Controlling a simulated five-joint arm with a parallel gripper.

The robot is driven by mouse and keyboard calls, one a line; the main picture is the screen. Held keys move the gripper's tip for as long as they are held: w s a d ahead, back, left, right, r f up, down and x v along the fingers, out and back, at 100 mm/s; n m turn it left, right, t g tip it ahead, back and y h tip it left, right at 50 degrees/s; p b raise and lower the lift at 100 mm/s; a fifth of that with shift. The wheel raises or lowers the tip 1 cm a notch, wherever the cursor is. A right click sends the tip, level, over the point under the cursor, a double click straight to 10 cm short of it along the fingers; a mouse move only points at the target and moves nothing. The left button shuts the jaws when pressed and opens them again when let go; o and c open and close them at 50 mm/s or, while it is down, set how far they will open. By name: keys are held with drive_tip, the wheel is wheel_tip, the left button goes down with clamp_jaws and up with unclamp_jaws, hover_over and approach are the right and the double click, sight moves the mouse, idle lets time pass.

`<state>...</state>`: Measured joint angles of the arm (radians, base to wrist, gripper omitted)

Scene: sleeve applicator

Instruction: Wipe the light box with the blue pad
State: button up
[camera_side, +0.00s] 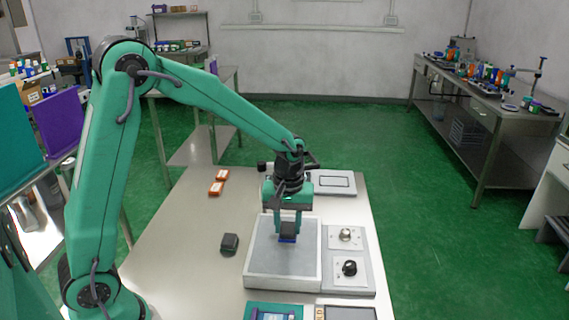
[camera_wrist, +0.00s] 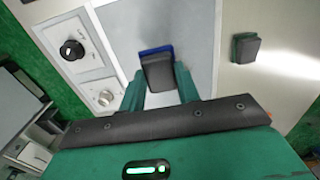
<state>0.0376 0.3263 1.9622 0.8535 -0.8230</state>
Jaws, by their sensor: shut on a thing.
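The light box (camera_side: 255,277) is a low, pale box with a grey top panel, standing on the table. It also shows in the wrist view (camera_wrist: 198,28). My gripper (camera_side: 288,224) points down over the middle of the box and is shut on a dark block with the blue pad (camera_side: 287,240) at its lower end. In the wrist view the dark block sits between the fingers of my gripper (camera_wrist: 160,84), and a blue edge of the pad (camera_wrist: 154,50) shows beyond it. The pad is at or very near the panel; contact is not clear.
A control panel (camera_side: 362,250) with two knobs adjoins the box on the right. A small dark block (camera_side: 229,243) lies left of the box. Orange-and-white items (camera_side: 218,182) lie farther back. A framed flat device (camera_side: 334,183) lies behind the box. The table's left part is clear.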

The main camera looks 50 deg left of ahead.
sight(282, 237)
drive_tip(key=shift+f, duration=2.3)
drive_tip(key=shift+w+a, duration=0.6)
drive_tip(key=shift+c, duration=0.3)
drive_tip(key=shift+w+a, duration=2.15)
drive_tip(key=shift+s+d, duration=2.7)
drive_tip(key=shift+d, duration=0.05)
drive_tip(key=shift+s+a+r, duration=0.1)
drive_tip(key=shift+s+a, duration=0.35)
drive_tip(key=shift+s, duration=0.1)
drive_tip(key=shift+w+a, duration=2.65)
drive_tip(key=shift+w, duration=0.05)
drive_tip(key=shift+s+d, duration=2.55)
drive_tip(key=shift+s+d+r, duration=0.1)
drive_tip(key=shift+s+d, duration=0.05)
drive_tip(key=shift+r, duration=3.95)
